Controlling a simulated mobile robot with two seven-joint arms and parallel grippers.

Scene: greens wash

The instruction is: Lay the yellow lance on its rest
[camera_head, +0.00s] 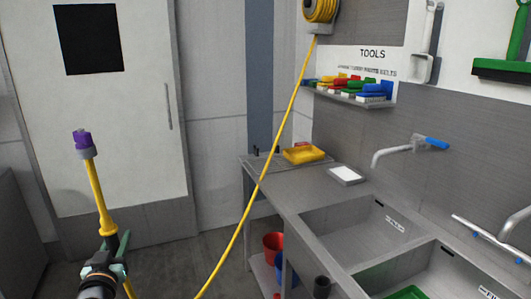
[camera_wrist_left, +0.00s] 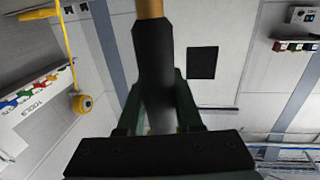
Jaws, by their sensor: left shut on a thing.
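The yellow lance (camera_head: 99,195) has a purple and grey nozzle and points up, tilted slightly left, in front of the white door. My left gripper (camera_head: 115,243) is shut on its lower part, at the lower left of the head view. In the left wrist view the lance's dark handle (camera_wrist_left: 155,70) runs between the fingers of my left gripper (camera_wrist_left: 158,100). A yellow hose (camera_head: 247,212) hangs from the wall reel (camera_head: 320,12) and dips toward the floor. I cannot tell for certain which thing is the lance's rest. My right gripper is not in view.
A steel sink counter (camera_head: 283,187) runs along the right wall. It carries a yellow tray (camera_head: 304,154), a white-topped grey block (camera_head: 346,175) and small dark upright pieces at its far end. Red (camera_head: 273,243) and blue buckets stand below. The floor before the door is clear.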

